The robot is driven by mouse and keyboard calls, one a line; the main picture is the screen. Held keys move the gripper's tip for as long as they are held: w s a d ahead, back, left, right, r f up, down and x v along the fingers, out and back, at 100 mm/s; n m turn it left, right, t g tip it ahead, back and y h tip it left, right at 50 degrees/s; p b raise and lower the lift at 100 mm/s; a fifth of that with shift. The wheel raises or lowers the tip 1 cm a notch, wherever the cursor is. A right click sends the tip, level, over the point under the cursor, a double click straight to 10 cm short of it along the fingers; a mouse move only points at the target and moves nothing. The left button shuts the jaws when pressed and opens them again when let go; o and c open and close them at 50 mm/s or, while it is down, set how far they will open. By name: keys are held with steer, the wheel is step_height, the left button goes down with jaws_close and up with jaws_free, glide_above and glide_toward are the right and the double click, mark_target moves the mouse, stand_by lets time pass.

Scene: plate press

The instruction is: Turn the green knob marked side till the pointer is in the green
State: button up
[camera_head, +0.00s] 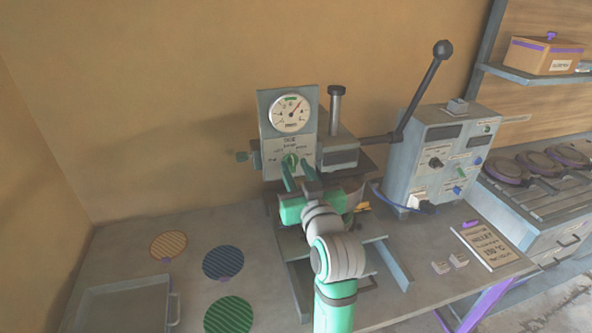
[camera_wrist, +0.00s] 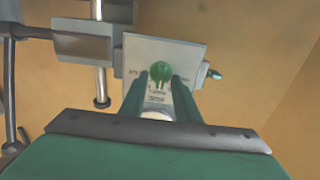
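The green knob (camera_head: 291,160) sits low on the grey upright panel (camera_head: 268,117) of the press, below a round white gauge (camera_head: 291,113). The lettering around it is too small to read surely. The gauge's red pointer leans to the upper right; a small green patch shows at the top of the dial, and the pointer looks to the right of it. My gripper (camera_head: 292,172) reaches the panel from the front. In the wrist view the knob (camera_wrist: 160,72) lies between the tips of my gripper (camera_wrist: 160,80), with a narrow gap seeming to show on each side.
A control box (camera_head: 432,157) and a long black-knobbed lever (camera_head: 424,87) stand right of the panel. A smaller fitting (camera_head: 242,157) sticks out at the panel's left. Round patterned discs (camera_head: 223,262) and a grey tray (camera_head: 122,305) lie on the bench at left.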

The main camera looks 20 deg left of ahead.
steer(key=shift+a, duration=0.1)
jaws_close()
steer(key=shift+n, duration=0.3)
steer(key=n, duration=0.3)
steer(key=shift+w, duration=0.1)
steer(key=shift+a+n, duration=0.1)
steer(key=shift+n, duration=2)
steer(key=shift+f, duration=0.1)
jaws_free()
